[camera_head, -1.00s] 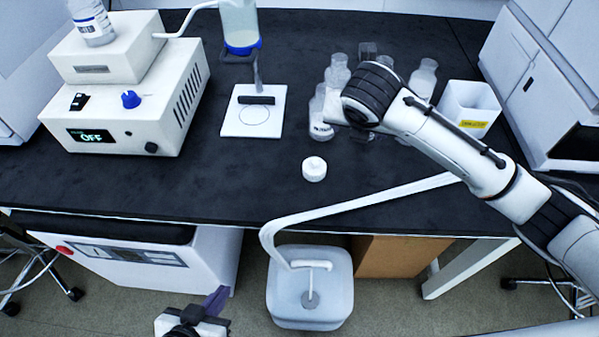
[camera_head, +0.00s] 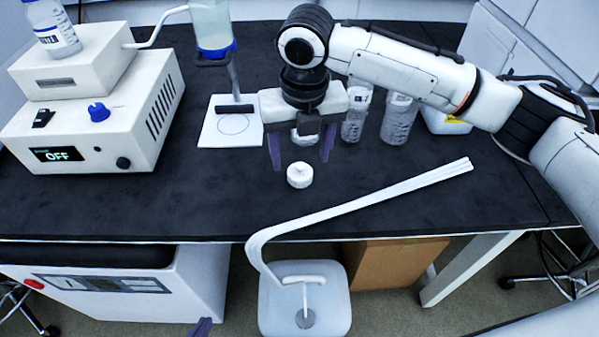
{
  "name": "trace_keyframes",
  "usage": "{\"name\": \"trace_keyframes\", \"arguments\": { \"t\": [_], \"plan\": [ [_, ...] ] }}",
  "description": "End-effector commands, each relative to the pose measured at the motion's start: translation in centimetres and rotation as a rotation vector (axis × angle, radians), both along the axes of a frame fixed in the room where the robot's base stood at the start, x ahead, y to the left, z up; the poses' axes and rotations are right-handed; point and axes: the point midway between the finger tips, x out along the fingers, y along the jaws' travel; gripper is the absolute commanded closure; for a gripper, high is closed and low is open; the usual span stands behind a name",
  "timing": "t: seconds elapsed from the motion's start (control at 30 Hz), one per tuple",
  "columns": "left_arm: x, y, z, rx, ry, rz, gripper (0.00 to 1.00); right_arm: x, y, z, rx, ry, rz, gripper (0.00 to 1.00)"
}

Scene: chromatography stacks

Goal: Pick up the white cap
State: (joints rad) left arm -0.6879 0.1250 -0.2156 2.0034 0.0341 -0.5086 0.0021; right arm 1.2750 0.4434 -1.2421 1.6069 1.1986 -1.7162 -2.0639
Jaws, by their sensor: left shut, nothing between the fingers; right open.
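The white cap (camera_head: 299,175) is a small round ribbed cap on the black bench top, near the front middle. My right gripper (camera_head: 300,160) is open above and just behind it in the picture. Its purple fingers point down, one to either side of the cap's far edge, and nothing is between them. I cannot tell how high the fingertips are above the bench. Only a purple fingertip of my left gripper (camera_head: 201,328) shows at the bottom edge, in front of the bench; it is shut and empty.
Clear bottles (camera_head: 398,120) stand behind and right of my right gripper, partly hidden by my arm. A white plate (camera_head: 213,135) and stand are to the left, beside the pump box showing OFF (camera_head: 90,115). A white hose (camera_head: 370,203) crosses the front edge.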

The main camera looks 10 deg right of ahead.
Motion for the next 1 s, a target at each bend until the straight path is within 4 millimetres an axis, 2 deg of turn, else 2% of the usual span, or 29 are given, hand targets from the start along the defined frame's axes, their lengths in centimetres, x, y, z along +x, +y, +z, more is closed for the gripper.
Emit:
{"name": "trace_keyframes", "arguments": {
  "t": [0.3, 0.63, 0.9, 1.0],
  "plan": [
    [0.0, -0.1, -0.6, -0.001, 0.000, -0.001, 1.00, 0.9, -0.2, -4.3, -0.001, 0.001, 0.000, 0.38],
    [0.0, -0.1, -0.6, -0.003, 0.001, -0.001, 1.00, 1.0, -0.2, -5.0, 0.000, -0.001, 0.001, 0.38],
    [0.1, -0.1, -0.5, -0.002, 0.000, -0.001, 1.00, 1.0, -0.2, -4.9, 0.000, -0.001, 0.001, 0.81],
    [0.1, -0.1, -0.5, -0.002, 0.000, -0.001, 1.00, 1.0, -0.2, -4.9, 0.000, -0.002, 0.001, 0.81]
  ]
}}
